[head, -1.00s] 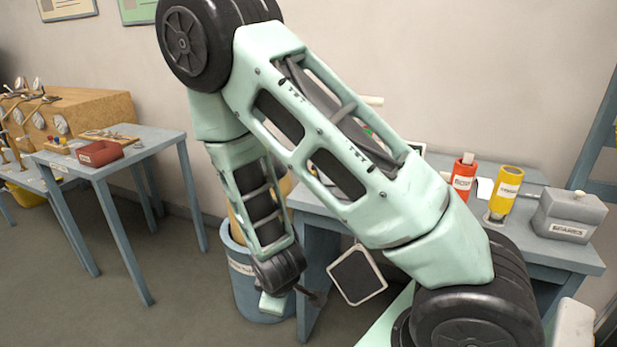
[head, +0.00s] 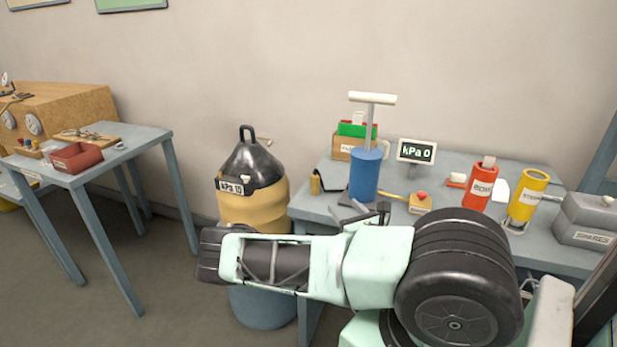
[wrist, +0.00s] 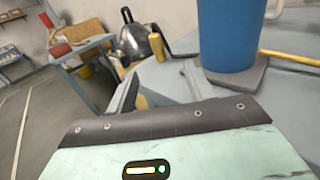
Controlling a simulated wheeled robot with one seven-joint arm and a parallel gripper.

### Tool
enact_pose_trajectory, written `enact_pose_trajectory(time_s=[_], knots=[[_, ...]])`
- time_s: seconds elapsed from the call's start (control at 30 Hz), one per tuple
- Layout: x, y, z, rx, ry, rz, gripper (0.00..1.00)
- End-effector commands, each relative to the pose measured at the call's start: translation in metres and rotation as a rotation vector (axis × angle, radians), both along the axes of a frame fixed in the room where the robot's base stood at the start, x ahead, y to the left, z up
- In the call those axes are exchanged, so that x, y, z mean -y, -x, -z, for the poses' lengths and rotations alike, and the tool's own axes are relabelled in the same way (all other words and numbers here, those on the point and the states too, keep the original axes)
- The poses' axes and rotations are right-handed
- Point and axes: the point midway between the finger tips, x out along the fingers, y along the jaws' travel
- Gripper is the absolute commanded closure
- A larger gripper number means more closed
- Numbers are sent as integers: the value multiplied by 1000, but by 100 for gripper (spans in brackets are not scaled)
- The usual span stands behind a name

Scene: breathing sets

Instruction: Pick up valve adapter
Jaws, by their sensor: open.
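A small upright brass-coloured cylinder (head: 315,184), which looks like the valve adapter, stands at the left end of the bench, left of the blue pump (head: 364,177). It also shows in the wrist view (wrist: 157,47), beyond my fingers, with a dark curved piece beside it. My gripper (head: 346,208) is in front of the pump, low over the bench. In the wrist view my gripper (wrist: 160,72) has its two grey fingers apart with nothing between them, and the cylinder is past the fingertips, apart from them.
The blue pump stands close on the right of my gripper. A yellow-and-black tank (head: 253,203) stands left of the bench (head: 455,168). A yellow box with a red button (head: 420,203), a kPa display (head: 416,151), red (head: 479,188) and yellow (head: 528,197) cylinders stand farther right.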

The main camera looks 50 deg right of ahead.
Motion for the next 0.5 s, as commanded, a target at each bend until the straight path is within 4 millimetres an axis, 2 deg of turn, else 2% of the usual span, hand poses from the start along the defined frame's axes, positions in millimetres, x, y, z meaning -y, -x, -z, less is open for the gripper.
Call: enact_pose_trajectory(time_s=[0.17,0.4,0.5], knots=[[3,-12,4,-6,24,-20,47],[15,-42,6,-4,21,-19,47],[22,-59,-3,-3,18,-21,47]])
